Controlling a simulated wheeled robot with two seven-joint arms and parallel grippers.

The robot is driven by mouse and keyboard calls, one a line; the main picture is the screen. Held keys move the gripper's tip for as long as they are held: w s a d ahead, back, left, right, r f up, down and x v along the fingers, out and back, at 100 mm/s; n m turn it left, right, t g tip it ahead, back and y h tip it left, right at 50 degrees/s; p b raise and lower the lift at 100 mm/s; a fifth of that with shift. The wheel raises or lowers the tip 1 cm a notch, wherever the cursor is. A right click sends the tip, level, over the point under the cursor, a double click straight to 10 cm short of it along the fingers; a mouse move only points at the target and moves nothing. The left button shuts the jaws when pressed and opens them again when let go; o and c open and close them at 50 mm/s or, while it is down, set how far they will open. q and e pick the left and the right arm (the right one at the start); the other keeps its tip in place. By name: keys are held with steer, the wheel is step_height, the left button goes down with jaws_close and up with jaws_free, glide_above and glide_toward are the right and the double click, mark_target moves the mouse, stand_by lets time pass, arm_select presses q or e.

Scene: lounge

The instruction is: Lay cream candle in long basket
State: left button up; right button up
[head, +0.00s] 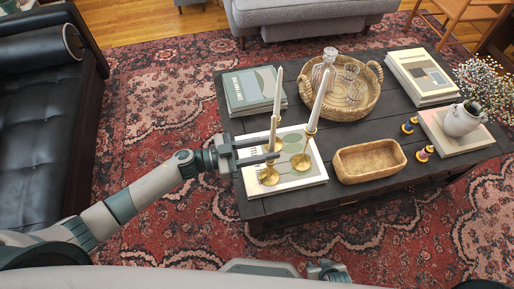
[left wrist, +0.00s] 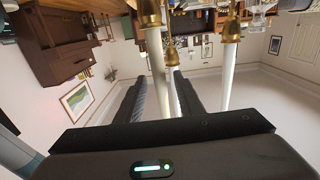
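A tall cream candle (head: 277,103) stands upright in a brass holder (head: 269,175) on a pale book at the table's left front. A second pale candle (head: 319,104) stands in another brass holder (head: 301,161) just right of it. My left gripper (head: 277,147) is open, its fingers reaching to the left candle low on its shaft. In the left wrist view, which is upside down, this candle (left wrist: 156,60) passes between the two fingers (left wrist: 162,76) with gaps visible. The long basket (head: 368,161), oblong and tan, sits empty to the right. My right gripper is not in view.
A round wicker tray (head: 372,94) with glassware stands behind the candles. Books (head: 252,90) lie at back left, more books (head: 421,75) at back right. A white vase (head: 462,119) and small colourful objects (head: 424,154) are right of the basket. A black sofa (head: 40,130) is left.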

mark_target(273, 137)
arm_select(q)
steer(key=shift+x, duration=0.85)
arm_select(e)
steer(key=shift+w+a+r, duration=0.15)
steer(key=shift+w+a, duration=0.1)
arm_select(q)
steer(key=shift+c, duration=0.6)
jaws_close()
arm_select(e)
steer(key=shift+w, duration=0.1)
